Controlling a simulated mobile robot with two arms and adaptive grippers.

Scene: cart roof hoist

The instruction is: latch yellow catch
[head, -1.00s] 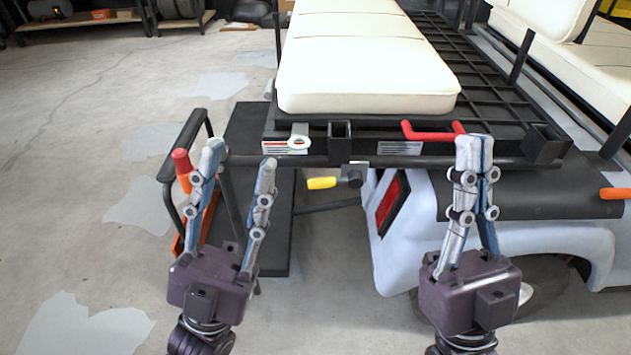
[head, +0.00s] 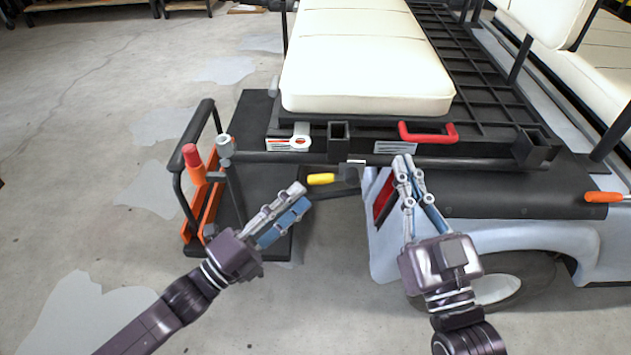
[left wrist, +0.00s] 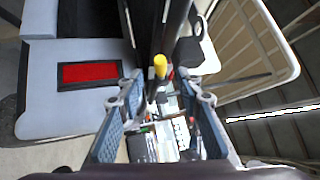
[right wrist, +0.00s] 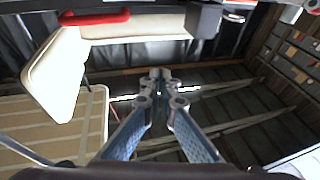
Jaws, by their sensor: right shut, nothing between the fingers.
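The yellow catch (head: 321,179) is a short yellow grip under the black crossbar at the cart's rear, beside a dark mount. In the left wrist view the yellow catch (left wrist: 160,66) shows end-on, ahead of and between the fingertips. My left gripper (head: 303,197) is open, tilted up and right, with its tips just left of and below the catch. I cannot tell whether they touch it. My right gripper (head: 405,160) is shut and empty. It points up in front of the crossbar, right of the catch and below the red handle (head: 428,134).
A cream seat (head: 365,75) lies on the black rack above the crossbar. An orange lever with a red grip (head: 192,155) stands at the left by a black rail. The red tail light (head: 385,196) is near my right gripper. Floor at the left is clear.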

